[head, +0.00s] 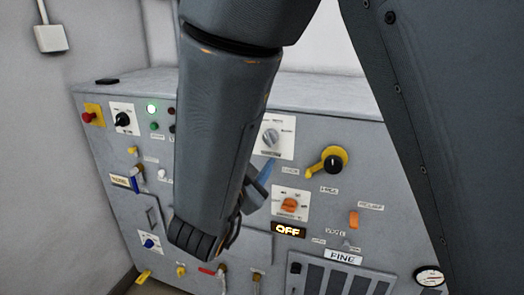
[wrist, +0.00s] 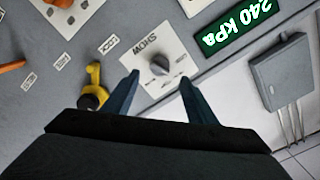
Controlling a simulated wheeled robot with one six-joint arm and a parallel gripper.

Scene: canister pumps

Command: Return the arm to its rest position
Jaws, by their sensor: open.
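My gripper (head: 262,178) shows in the head view as a blue finger in front of the grey panel, partly hidden behind my forearm. In the wrist view my gripper (wrist: 160,79) is open, with its two blue fingers spread apart and nothing between them. A grey knob on a white plate (wrist: 159,63) appears beyond and between the fingertips. Whether the fingertips touch the panel, I cannot tell. My arm reaches down across the middle of the head view and covers part of the panel.
The grey cabinet (head: 105,185) carries a yellow lever with a black hub (head: 333,160), an orange knob (head: 289,205), an OFF display (head: 288,230) and a gauge (head: 429,277). The wrist view shows a green 240 kPa display (wrist: 237,28) and a grey box with cables (wrist: 289,72).

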